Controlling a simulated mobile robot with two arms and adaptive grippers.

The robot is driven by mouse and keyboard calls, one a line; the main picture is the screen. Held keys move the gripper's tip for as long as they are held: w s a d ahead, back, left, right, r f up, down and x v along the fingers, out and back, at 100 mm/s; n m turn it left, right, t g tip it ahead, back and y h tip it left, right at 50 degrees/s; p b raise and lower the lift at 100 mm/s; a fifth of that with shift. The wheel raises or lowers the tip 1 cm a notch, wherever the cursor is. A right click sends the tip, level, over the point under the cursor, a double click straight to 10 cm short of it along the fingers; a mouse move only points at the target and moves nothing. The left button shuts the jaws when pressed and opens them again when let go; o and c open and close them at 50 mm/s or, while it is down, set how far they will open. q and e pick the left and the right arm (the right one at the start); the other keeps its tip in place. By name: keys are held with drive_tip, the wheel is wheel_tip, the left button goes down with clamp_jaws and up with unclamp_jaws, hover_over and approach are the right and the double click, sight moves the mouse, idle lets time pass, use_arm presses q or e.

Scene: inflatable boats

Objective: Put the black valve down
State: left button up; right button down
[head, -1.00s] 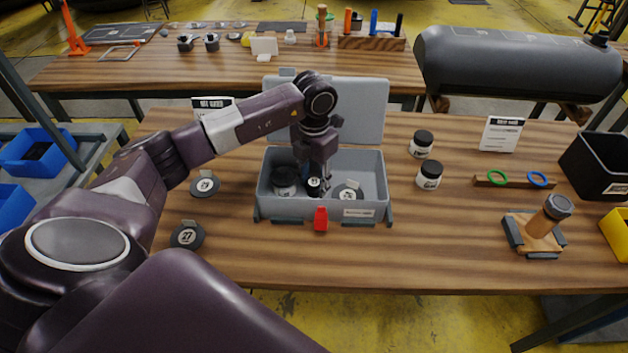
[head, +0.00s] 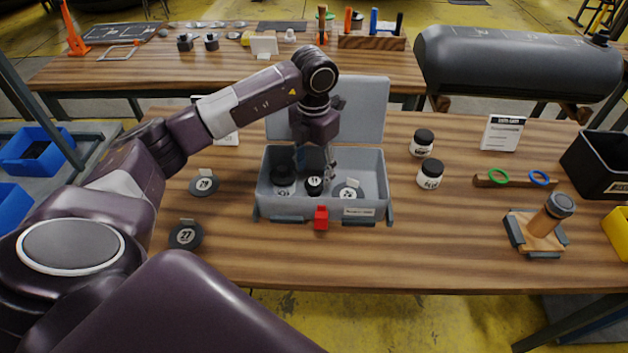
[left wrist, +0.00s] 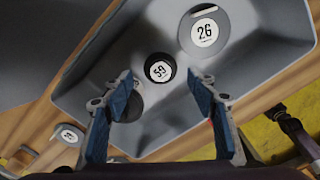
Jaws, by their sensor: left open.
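The black valve (head: 314,187), a small round black piece with a white number label on top, stands on the floor of the grey open box (head: 285,209). It also shows in the left wrist view (left wrist: 160,68), just beyond my fingertips. My left gripper (head: 314,163) is open and empty above the valve, its blue-padded fingers apart and clear of it; it also shows in the left wrist view (left wrist: 164,84).
A black round piece (head: 283,178) lies left of the valve in the box, and a disc marked 26 (left wrist: 204,30) lies on its other side. The box lid (head: 368,108) stands open behind. Two jars (head: 430,175) stand right of the box, with free tabletop around them.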

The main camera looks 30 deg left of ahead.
sight(314, 181)
use_arm(q)
wheel_tip(314, 181, up, 8)
drive_tip(key=b, duration=0.1)
drive_tip(key=shift+f, duration=0.1)
idle(0.4)
